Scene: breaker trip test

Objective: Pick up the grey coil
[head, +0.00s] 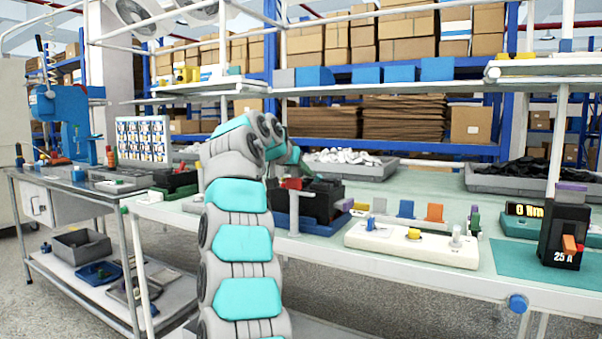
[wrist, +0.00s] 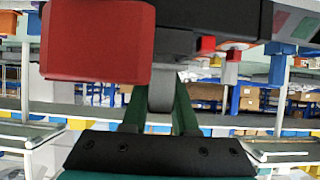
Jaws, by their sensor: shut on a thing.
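My gripper shows in the wrist view (wrist: 160,95), with two green fingers shut on a grey rounded piece (wrist: 162,97). I cannot tell for certain whether this piece is the grey coil. It meets a dark body above, and whether they are joined is unclear. A large red block (wrist: 97,40) hides the upper left of that view. In the head view my teal and grey arm reaches toward a black unit (head: 322,202) with a red part (head: 291,184), and hides the gripper. A small grey piece (head: 379,205) stands in a row beside blue (head: 405,209) and orange (head: 435,212) pieces.
A white panel with knobs (head: 390,241) lies in front of the row. A black breaker marked 25 A (head: 562,238) with an orange lever stands at the right on a green mat (head: 512,257). Grey trays stand behind. A shelf (head: 400,87) hangs above the bench.

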